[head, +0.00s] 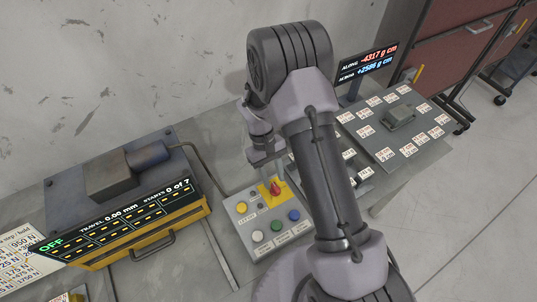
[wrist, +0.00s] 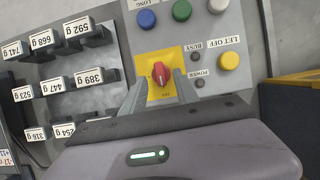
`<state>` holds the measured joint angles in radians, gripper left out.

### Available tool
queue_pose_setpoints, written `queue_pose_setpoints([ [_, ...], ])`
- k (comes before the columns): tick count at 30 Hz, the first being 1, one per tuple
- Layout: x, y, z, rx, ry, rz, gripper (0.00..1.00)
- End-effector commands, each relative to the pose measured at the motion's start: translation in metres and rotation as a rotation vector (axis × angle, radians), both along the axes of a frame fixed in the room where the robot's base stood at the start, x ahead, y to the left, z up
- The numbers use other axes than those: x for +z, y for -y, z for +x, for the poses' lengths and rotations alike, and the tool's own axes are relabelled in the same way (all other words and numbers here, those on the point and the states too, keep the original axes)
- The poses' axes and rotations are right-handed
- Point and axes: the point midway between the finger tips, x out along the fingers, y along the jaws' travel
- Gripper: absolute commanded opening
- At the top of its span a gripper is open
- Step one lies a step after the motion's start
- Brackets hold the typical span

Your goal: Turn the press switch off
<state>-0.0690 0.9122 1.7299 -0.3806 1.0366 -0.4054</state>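The press switch is a red rotary knob (wrist: 161,74) on a yellow plate (wrist: 178,53). In the head view the red knob (head: 276,188) stands at the top right of the grey control box (head: 238,222). My gripper (wrist: 160,86) is open, with one finger on each side of the knob's near part in the wrist view. I cannot tell whether the fingers touch it. In the head view my gripper (head: 265,160) is just above the knob, partly hidden by my own arm. The press display (head: 112,222) at the left reads OFF in green.
Blue, green, yellow and white buttons share the box; the yellow LET OFF button (wrist: 229,61) is to the knob's right. Labelled weights (wrist: 88,77) stand in a rack to the left. A panel of weight labels (head: 398,120) lies behind at right. A wall bounds the back.

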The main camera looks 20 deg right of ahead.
Motion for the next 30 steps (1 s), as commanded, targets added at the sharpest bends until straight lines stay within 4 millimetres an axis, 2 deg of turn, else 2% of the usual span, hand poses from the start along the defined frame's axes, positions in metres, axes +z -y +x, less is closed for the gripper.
queue_pose_setpoints([
  [1, 0.017, -0.002, 0.006, 0.001, 0.004, 0.001, 0.36],
  [6, 0.07, -0.008, 0.027, -0.001, 0.005, 0.001, 0.36],
  [12, 0.118, -0.013, 0.046, -0.001, 0.002, 0.0, 0.36],
  [18, 0.135, -0.015, 0.053, 0.0, 0.0, 0.001, 0.36],
  [30, 0.135, -0.015, 0.054, 0.0, 0.0, 0.0, 0.36],
])
